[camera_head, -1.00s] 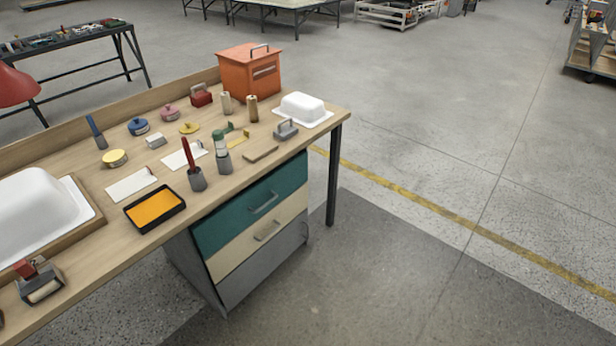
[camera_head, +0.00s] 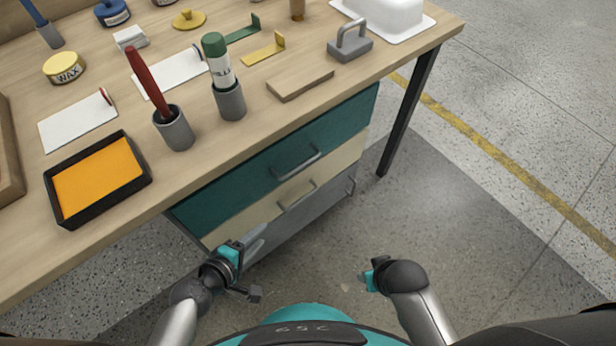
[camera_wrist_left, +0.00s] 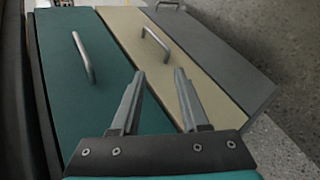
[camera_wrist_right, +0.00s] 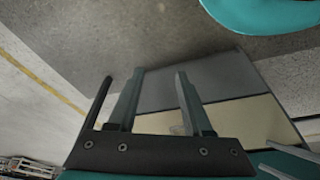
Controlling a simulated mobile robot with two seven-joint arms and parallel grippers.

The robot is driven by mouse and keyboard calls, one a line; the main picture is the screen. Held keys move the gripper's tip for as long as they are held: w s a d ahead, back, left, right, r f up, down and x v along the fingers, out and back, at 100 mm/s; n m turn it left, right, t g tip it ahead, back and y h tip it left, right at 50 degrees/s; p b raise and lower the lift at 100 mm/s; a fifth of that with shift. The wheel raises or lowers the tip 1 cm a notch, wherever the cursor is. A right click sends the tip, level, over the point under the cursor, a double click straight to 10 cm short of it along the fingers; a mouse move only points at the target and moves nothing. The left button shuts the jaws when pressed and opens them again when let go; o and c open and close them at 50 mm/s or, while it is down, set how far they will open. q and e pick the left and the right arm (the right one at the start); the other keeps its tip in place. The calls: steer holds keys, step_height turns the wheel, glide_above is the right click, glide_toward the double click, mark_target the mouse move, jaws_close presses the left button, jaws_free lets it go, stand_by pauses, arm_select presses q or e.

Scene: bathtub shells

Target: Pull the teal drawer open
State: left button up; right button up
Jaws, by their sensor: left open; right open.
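The teal drawer (camera_head: 262,178) is the top one of a three-drawer cabinet under the workbench and is shut. Its grey bar handle (camera_head: 298,163) faces me; it also shows in the left wrist view (camera_wrist_left: 83,57). My left gripper (camera_head: 258,262) is open and empty, in front of the cabinet and apart from the handle. In the left wrist view its fingers (camera_wrist_left: 158,95) point at the drawer fronts. My right gripper (camera_head: 366,279) is open and empty, to the right of the cabinet in the head view; its fingers (camera_wrist_right: 158,92) point toward the lower drawers.
Below are a cream drawer (camera_head: 290,200) and a grey drawer (camera_head: 310,216). The workbench (camera_head: 225,150) above carries an orange tray (camera_head: 98,180), cups with tools, a grey weight (camera_head: 350,45) and several small things. A dark table leg (camera_head: 408,115) stands right of the cabinet. Floor in front is clear.

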arm_select(q)
steer(key=w+d+r+n+t+h+b, duration=0.3)
steer(key=w+r+n+t+b, duration=0.1)
steer(key=r+b, duration=0.25)
glide_toward(300, 168)
steer(key=r+x, duration=0.1)
steer(key=x, duration=0.3)
steer(key=shift+n, duration=0.3)
steer(key=x, duration=0.2)
steer(key=b+x, duration=0.1)
steer(key=x, duration=0.1)
steer(key=f+b+x, duration=0.1)
steer(key=x, duration=0.1)
steer(key=shift+w+d, duration=0.15)
steer(key=shift+w+d+f, duration=0.15)
steer(key=shift+w+d, duration=0.2)
steer(key=shift+w, duration=0.15)
arm_select(e)
step_height(300, 168, up, 8)
steer(key=w+t, duration=0.1)
steer(key=w, duration=0.1)
steer(key=shift+t, duration=0.4)
steer(key=shift+a, duration=0.1)
arm_select(q)
jaws_close()
